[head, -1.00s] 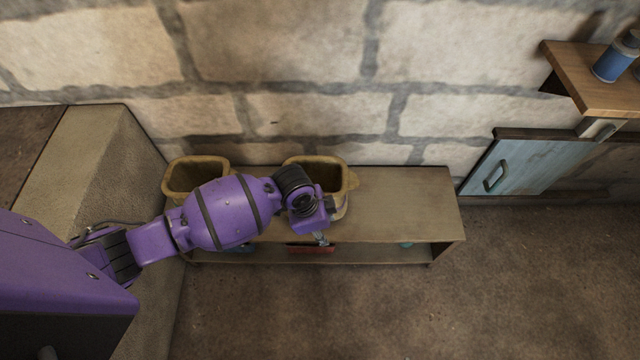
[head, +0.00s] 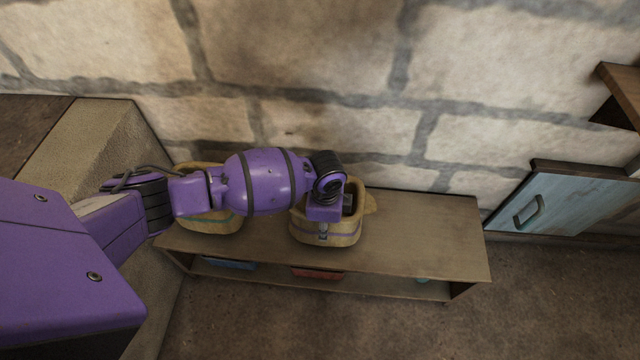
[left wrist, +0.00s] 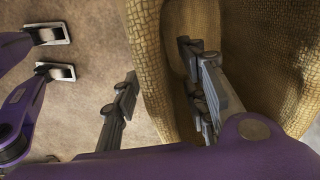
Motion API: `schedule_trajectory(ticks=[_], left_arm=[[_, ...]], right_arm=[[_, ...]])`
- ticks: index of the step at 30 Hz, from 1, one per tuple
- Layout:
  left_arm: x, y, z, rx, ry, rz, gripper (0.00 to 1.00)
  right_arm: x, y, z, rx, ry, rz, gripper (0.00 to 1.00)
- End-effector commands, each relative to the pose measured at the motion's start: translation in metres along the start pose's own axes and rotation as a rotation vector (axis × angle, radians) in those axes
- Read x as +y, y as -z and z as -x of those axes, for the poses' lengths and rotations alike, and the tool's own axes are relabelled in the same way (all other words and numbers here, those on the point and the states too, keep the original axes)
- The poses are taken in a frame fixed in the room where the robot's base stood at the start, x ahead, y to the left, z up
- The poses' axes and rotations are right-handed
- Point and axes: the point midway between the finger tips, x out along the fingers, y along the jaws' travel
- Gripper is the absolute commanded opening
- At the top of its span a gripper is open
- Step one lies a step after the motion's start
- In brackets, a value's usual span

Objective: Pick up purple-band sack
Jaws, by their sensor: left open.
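The purple-band sack (head: 343,235) stands upright on the top of a low bench, a tan woven sack with a thin purple band and an open mouth. My left gripper (head: 334,215) is at its near rim and is open. In the left wrist view the sack (left wrist: 150,45) fills the middle and right. There my left gripper (left wrist: 160,97) has one finger outside the sack and the other inside its mouth, with the sack wall between them. I see gaps beside the wall, so it does not look pinched. My right gripper is not in view.
A teal-band sack (head: 212,224) stands to the left, partly hidden by my left arm. The bench top (head: 430,235) is clear to the right. Its lower shelf holds a blue item (head: 230,264) and a red one (head: 318,273). A stone wall is behind, a blue door (head: 560,195) at right.

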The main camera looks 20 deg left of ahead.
Motion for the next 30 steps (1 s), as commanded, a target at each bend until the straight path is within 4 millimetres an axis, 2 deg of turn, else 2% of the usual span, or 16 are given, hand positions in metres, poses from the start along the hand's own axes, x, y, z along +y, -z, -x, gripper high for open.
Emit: schedule_trajectory(ticks=[3, 11, 20, 30], left_arm=[[-0.0017, 0.0007, -0.0103, 0.0, 0.003, -0.001, 0.4], [-0.0024, 0.001, -0.0112, 0.001, 0.005, -0.001, 0.39], [-0.0022, 0.0011, -0.0111, 0.001, 0.004, 0.0, 0.0], [-0.0022, 0.0012, -0.0103, 0.002, 0.004, 0.0, 0.0]], right_arm=[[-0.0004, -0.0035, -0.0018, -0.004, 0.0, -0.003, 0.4], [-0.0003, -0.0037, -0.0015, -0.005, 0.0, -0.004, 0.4], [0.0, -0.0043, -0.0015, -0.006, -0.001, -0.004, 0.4], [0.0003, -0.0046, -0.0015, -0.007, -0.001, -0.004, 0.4]])
